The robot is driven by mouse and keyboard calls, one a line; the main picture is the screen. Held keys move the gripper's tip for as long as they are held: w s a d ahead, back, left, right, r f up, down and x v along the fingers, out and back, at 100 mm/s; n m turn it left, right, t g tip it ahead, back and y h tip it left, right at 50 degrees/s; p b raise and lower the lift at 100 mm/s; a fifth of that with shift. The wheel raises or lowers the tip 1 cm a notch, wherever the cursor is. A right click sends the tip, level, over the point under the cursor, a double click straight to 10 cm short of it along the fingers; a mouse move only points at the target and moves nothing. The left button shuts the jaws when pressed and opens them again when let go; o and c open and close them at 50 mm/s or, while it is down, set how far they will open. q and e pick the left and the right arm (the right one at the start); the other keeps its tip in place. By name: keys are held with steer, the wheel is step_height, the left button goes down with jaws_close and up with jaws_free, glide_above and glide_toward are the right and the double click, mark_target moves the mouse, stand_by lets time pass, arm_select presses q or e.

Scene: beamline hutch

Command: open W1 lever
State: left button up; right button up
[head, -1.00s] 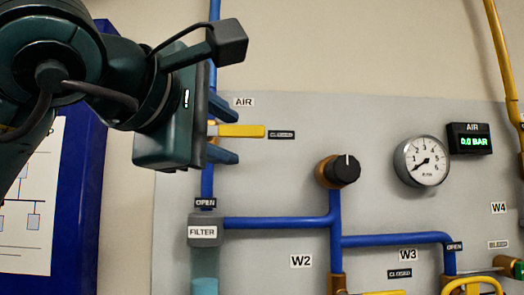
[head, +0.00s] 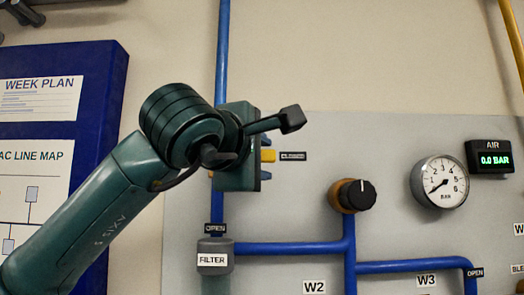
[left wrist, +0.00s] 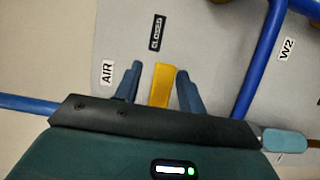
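In the left wrist view, the yellow lever (left wrist: 161,85) lies between the fingertips (left wrist: 158,88), with a gap on each side. In the head view the gripper body hides most of the lever and its pivot. My right gripper is not in view.
A blue pipe (head: 290,248) runs from the filter (head: 215,257) past a black knob (head: 354,195). W2 (head: 314,287) and W3 (head: 426,280) labels are below. A blue board (head: 104,90) stands left.

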arm_select(q)
steer(key=shift+w+d, duration=0.15)
steer(key=shift+w, duration=0.1)
steer(key=shift+c, duration=0.6)
jaws_close()
